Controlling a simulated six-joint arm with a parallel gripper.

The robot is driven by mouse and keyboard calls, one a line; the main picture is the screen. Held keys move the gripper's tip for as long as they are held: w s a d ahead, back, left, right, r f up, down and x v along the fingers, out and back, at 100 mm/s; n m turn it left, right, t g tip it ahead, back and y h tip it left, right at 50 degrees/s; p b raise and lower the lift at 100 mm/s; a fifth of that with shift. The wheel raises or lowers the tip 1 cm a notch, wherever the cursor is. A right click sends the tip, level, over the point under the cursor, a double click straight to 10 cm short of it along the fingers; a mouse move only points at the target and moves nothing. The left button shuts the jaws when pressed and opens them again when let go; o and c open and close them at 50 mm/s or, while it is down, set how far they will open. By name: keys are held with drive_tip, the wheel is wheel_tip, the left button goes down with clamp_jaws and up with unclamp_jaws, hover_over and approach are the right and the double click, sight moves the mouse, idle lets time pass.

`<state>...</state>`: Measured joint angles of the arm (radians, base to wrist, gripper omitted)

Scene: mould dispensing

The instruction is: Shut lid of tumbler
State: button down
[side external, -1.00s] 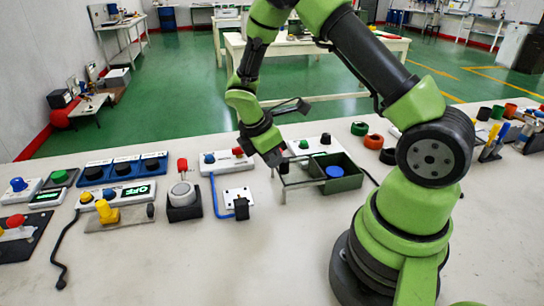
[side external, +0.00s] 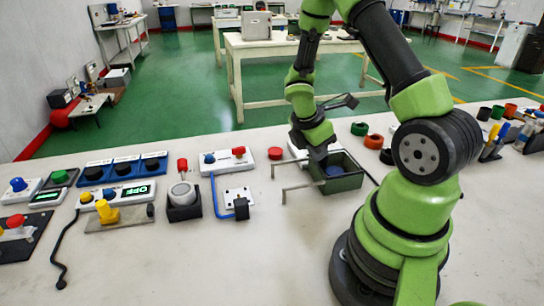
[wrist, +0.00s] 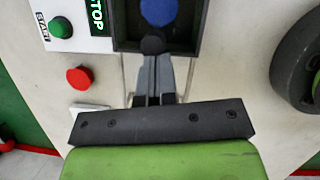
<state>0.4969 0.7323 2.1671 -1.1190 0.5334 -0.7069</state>
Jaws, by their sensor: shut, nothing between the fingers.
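A dark green open-topped box (side external: 352,181) stands in front of my arm in the side view; I take it for the tumbler. A blue round piece (wrist: 158,12) lies in it, and a black round knob (wrist: 152,45) shows by its near edge in the wrist view. Thin metal rods (side external: 302,188) stick out from the box's left side. I cannot make out a separate lid. My gripper (side external: 319,160) is shut and empty at the left part of the box, hiding some of it. In the wrist view its fingertips (wrist: 154,58) point at the knob; contact is unclear.
A white control panel (wrist: 98,44) with a green button and STOP display adjoins the box. A red button (side external: 276,153) is to the left. A white bracket plate (side external: 234,194) and grey cylinder (side external: 183,190) stand further left.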

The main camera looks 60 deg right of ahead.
drive_tip(key=w+a+r, duration=0.4)
drive_tip(key=a+r, duration=0.3)
drive_tip(key=r, duration=0.2)
drive_tip(key=s+a+r+m+t+y, duration=0.5)
drive_tip(key=s+a+r+m+t, duration=0.4)
drive_tip(key=a+r+m, duration=0.4)
drive_tip(key=r+m, duration=0.1)
drive_tip(key=m, duration=0.1)
drive_tip(key=shift+s+a+m+t+y, duration=0.25)
drive_tip(key=shift+a+m+t+y, duration=0.05)
drive_tip(key=shift+m+y, duration=0.1)
